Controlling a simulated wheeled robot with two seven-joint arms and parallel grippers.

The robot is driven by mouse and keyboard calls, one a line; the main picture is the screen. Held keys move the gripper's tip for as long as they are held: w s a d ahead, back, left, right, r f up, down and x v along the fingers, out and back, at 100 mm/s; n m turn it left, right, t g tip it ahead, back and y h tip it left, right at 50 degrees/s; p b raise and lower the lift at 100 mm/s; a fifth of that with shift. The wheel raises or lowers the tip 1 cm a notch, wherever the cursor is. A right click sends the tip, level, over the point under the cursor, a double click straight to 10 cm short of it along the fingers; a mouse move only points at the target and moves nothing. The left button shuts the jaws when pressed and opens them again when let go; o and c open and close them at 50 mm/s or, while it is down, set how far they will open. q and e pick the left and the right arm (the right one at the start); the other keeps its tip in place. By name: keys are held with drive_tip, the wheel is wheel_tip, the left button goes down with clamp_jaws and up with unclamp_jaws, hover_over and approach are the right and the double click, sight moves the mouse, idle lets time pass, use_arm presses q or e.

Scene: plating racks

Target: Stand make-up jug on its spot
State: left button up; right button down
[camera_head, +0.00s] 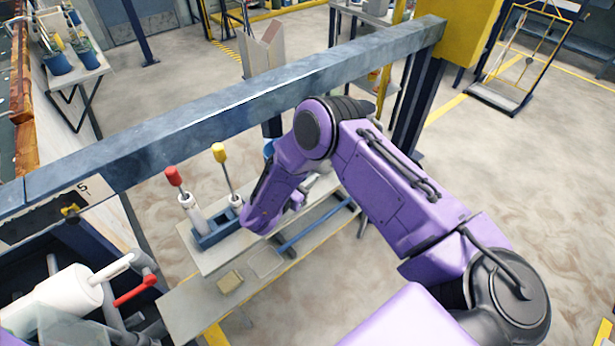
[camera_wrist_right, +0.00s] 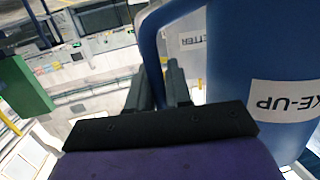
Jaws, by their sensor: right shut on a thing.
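The make-up jug (camera_wrist_right: 240,45) is blue with a white label, which appears upside down in the right wrist view. Its blue handle (camera_wrist_right: 150,50) arches to the left of its body. My right gripper (camera_wrist_right: 166,88) is shut on this handle, with the jug body beside the fingers. In the head view my purple right arm hides the gripper and most of what is around it; I cannot make out the jug clearly there. I cannot tell which place is the jug's spot. My left gripper is not in view.
A pale bench (camera_head: 213,262) carries a blue holder (camera_head: 216,238) with red- and yellow-topped tools. A lower shelf (camera_head: 190,305) holds a small tan block (camera_head: 230,281). A grey-blue beam (camera_head: 240,100) crosses above.

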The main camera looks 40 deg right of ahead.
idle(0.3)
drive_tip(key=shift+f+b, duration=0.35)
drive_tip(key=shift+f, duration=0.1)
drive_tip(key=c, duration=1)
unclamp_jaws()
drive_tip(key=shift+o, duration=0.2)
drive_tip(key=b+v, duration=0.2)
drive_tip(key=v, duration=0.8)
drive_tip(key=shift+a+b, duration=0.25)
drive_tip(key=shift+b, duration=0.1)
drive_tip(key=shift+s, duration=0.1)
